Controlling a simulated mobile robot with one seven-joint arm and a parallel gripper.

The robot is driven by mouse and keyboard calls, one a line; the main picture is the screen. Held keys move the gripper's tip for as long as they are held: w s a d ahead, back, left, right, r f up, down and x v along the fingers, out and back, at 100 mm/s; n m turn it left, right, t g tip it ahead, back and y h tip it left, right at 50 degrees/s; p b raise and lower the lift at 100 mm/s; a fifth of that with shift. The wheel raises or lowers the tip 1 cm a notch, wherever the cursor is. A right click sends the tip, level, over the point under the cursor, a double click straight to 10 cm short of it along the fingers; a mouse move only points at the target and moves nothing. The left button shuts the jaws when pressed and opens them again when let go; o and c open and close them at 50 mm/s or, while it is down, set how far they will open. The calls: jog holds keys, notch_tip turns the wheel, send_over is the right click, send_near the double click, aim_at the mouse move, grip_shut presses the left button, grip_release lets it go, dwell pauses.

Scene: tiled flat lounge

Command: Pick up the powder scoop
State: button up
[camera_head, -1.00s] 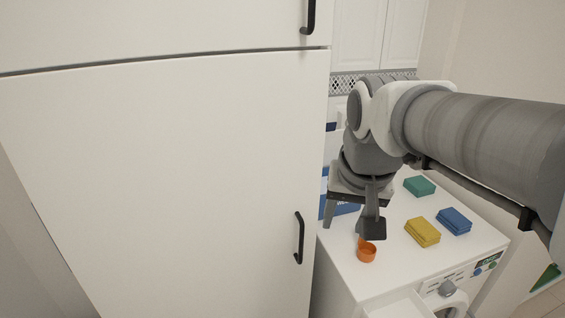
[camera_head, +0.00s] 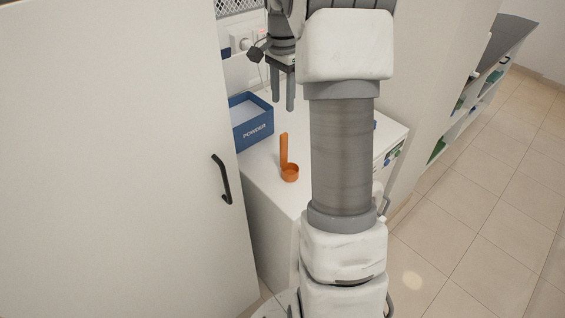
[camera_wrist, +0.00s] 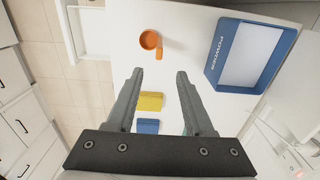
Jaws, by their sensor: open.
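The orange powder scoop (camera_head: 290,174) rests on the white top of the washing machine (camera_head: 262,168). Its round cup is toward the front, and its handle points up in the head view. In the wrist view the scoop (camera_wrist: 149,40) is beyond the fingertips, slightly left of the midline between them. My gripper (camera_head: 283,104) is open and empty, above the machine top and apart from the scoop. Both fingers of my gripper (camera_wrist: 160,72) show in the wrist view with nothing between them at the tips.
A blue open box labelled POWDER (camera_head: 255,133) stands left of the scoop. A yellow cloth or sponge (camera_wrist: 150,101) and a blue one (camera_wrist: 147,126) lie on the machine top. A tall white door (camera_head: 110,160) with a black handle (camera_head: 222,180) is close on the left.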

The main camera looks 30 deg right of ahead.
aim_at(283, 134)
notch_tip(283, 134, down, 12)
jog(key=shift+r+b, duration=0.2)
jog(key=shift+b, duration=0.1)
jog(key=shift+d+f, duration=0.15)
jog(key=shift+f, duration=2.5)
grip_shut()
